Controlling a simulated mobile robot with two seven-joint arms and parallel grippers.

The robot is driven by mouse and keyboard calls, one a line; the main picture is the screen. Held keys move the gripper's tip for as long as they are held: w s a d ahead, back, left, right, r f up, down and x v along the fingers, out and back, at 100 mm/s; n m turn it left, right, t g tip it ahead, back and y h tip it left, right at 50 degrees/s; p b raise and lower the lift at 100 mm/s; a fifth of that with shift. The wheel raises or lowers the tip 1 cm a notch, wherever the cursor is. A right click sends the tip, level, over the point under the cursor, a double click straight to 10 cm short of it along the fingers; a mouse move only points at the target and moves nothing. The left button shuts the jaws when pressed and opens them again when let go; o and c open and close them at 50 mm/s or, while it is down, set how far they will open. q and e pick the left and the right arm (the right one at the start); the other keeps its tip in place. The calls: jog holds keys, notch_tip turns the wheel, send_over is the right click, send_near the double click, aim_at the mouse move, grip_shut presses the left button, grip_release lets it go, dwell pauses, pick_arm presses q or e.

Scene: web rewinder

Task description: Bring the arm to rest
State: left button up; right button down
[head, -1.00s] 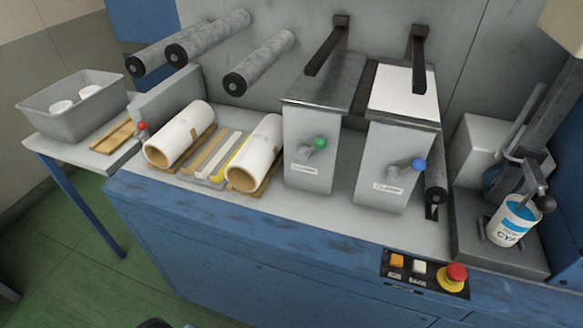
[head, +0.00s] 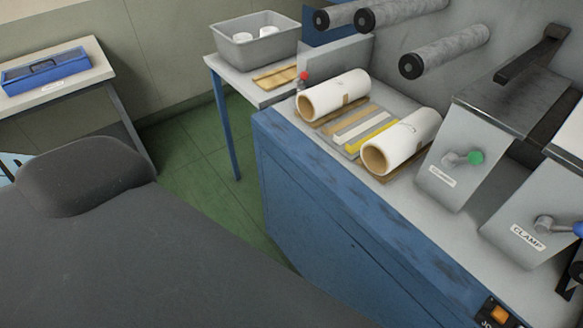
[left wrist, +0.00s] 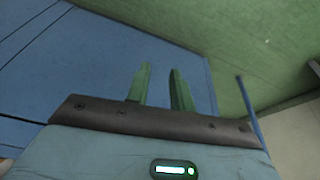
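My left arm (head: 150,250) fills the lower left of the head view as a large dark grey shape. Its gripper is outside that view. In the left wrist view my left gripper (left wrist: 162,84) shows two green fingers with a gap between them and nothing in the gap. Beyond the fingers are the machine's blue side panel (left wrist: 70,60) and the green floor (left wrist: 235,40). My right gripper is in neither view.
The blue machine (head: 330,235) stands at right, carrying paper rolls (head: 333,95) and levered clamp blocks (head: 455,165). A grey bin (head: 258,45) sits on a side table behind. A blue toolbox (head: 45,70) lies on a table at left. Green floor (head: 195,165) is open between.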

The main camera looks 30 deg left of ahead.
pick_arm(q)
jog(key=shift+w+d+f+t+h+p, duration=0.1)
jog(key=shift+w+d+f+t+h, duration=0.15)
jog(key=shift+w+f+t, duration=0.5)
jog(key=shift+w+d+f+t+h+p, duration=0.15)
jog(key=shift+w+d+f+t, duration=0.35)
jog(key=shift+t, duration=0.5)
jog(key=shift+w+d+f+t+h+p, duration=0.1)
jog(key=shift+w+d+f+t+h, duration=0.1)
jog(key=shift+w+f+t, duration=0.45)
jog(key=shift+s, duration=0.2)
dwell(0.6)
